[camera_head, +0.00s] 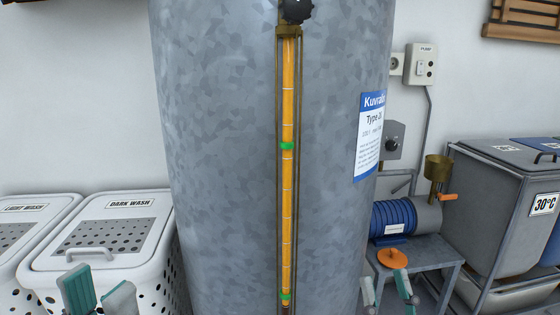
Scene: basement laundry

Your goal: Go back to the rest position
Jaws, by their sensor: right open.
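My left gripper (98,291) shows at the bottom left edge, with two teal fingertips apart and nothing seen between them. It is in front of the white dark wash basket (125,232). My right gripper (386,288) shows at the bottom, right of the big grey tank (230,130). Its teal fingers are apart, and no held object is seen between them. An orange round handle (392,258) appears just above the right fingers; I cannot tell whether they touch it. The lower parts of both grippers are cut off by the frame.
The tank stands close ahead, with an orange sight gauge (288,190) and green markers. A light wash basket (22,240) is at the left. A blue pump (393,217) on a stand (432,252) and grey bins (488,225) are at the right.

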